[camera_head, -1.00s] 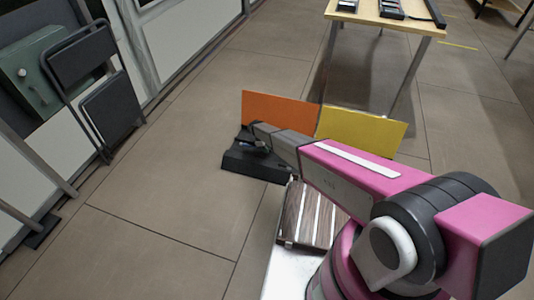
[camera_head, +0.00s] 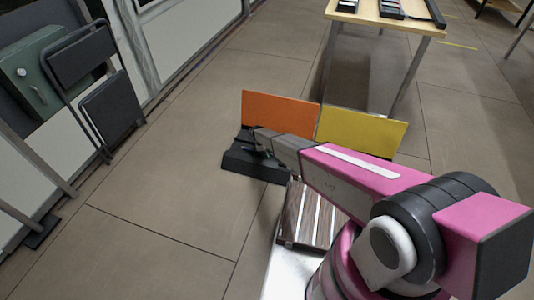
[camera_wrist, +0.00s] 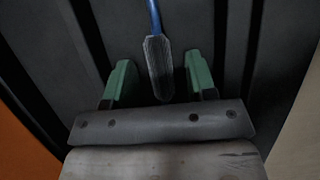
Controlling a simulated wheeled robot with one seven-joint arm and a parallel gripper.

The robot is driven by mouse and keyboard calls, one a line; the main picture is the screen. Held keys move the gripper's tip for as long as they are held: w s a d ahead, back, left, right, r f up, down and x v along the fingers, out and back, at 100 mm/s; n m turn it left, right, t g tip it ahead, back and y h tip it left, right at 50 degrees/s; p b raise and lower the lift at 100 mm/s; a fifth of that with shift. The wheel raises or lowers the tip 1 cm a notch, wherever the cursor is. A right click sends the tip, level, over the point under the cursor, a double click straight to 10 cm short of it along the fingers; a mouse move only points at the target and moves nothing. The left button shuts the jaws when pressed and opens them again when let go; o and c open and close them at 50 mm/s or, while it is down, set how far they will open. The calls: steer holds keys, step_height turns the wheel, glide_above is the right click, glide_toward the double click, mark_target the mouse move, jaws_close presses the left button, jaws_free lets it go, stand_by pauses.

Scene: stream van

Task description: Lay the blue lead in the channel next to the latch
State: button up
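In the wrist view the blue lead (camera_wrist: 154,18) runs in from the top edge and ends in a dark ribbed plug (camera_wrist: 158,68). My gripper (camera_wrist: 160,78) has green fingers, one on each side of the plug, with a gap on both sides. It is open and holds nothing. Below lies a dark surface with long black grooves (camera_wrist: 91,35). In the head view this is a black block (camera_head: 243,165), with my arm's end over it. The lead is too small to make out there. I cannot tell which part is the latch.
An orange panel (camera_head: 280,108) and a yellow panel (camera_head: 362,131) stand upright behind the block. A wood-slatted piece (camera_head: 308,218) lies nearer me, on a pale surface. A folding chair (camera_head: 93,90) leans at the left. A wooden table (camera_head: 385,18) stands farther back.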

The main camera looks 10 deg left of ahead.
steer(key=shift+r, duration=0.25)
steer(key=v, duration=1.2)
steer(key=s+d+r+m+y, duration=0.1)
steer(key=s+d+r+m, duration=0.2)
steer(key=d+r, duration=0.6)
steer(key=s+d+r+m+y, duration=0.1)
steer(key=s+d+r+m, duration=0.15)
steer(key=d+r, duration=0.6)
steer(key=s+d+r+m+y, duration=0.1)
steer(key=s+d+r+m, duration=0.3)
steer(key=d, duration=0.8)
steer(key=s+d+r+m+y, duration=0.1)
steer(key=s+d+r+m, duration=0.6)
steer(key=s+d+r, duration=0.8)
steer(key=d+r, duration=0.2)
steer(key=d, duration=0.2)
steer(key=shift+s+d+r+y, duration=0.3)
steer(key=shift+s+r, duration=0.05)
steer(key=shift+m, duration=0.25)
steer(key=shift+c, duration=0.8)
steer(key=shift+d, duration=0.1)
